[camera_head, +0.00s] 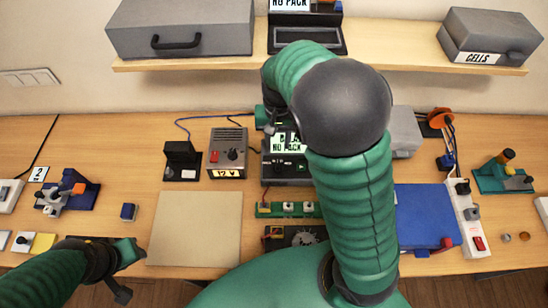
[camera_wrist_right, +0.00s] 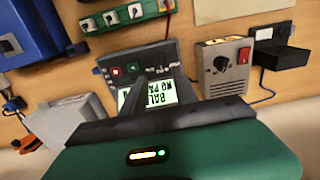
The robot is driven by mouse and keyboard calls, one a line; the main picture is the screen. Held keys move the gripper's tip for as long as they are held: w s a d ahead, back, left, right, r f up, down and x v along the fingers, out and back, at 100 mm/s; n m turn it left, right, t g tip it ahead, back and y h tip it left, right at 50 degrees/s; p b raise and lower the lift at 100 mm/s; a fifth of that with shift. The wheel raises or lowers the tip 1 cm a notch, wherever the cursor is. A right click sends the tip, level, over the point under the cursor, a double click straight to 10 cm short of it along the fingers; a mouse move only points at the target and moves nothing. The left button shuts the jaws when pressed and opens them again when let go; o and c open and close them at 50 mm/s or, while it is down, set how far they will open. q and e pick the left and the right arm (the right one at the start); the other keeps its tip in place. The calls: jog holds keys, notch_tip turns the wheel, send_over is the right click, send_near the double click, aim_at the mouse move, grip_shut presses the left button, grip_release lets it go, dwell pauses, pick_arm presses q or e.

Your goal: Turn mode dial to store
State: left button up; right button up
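A dark charger-like unit (camera_head: 287,170) stands at the middle of the bench. Its lit screen reads "NO PACK" in the head view, and "BAL" also shows in the right wrist view. There its panel (camera_wrist_right: 140,72) has a red button, a green button and small dark controls; which is the mode dial, and any "store" label, I cannot read. My right gripper (camera_wrist_right: 152,88) is over this unit, its dark fingers covering part of the screen; contact and finger gap are unclear. My left gripper (camera_head: 131,272) is open and empty at the front left, by the tan mat.
A grey 12 V supply (camera_head: 229,150) with a black knob and red switch stands left of the unit. A green terminal strip (camera_head: 290,209) lies in front. A blue case (camera_head: 425,213) and power strip (camera_head: 468,220) are right. The tan mat (camera_head: 195,228) is bare.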

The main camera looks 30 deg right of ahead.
aim_at(278, 166)
jog(key=f, duration=0.8)
jog(key=w+d+f, duration=0.1)
jog(key=f, duration=0.4)
jog(key=shift+f, duration=0.1)
jog(key=shift+s+d+f, duration=0.1)
jog(key=shift+s+f, duration=0.15)
jog(key=shift+f, duration=0.2)
jog(key=shift+w+a, duration=0.1)
jog(key=shift+a, duration=0.4)
jog(key=shift+c, duration=1.5)
grip_shut()
jog(key=shift+d, duration=0.3)
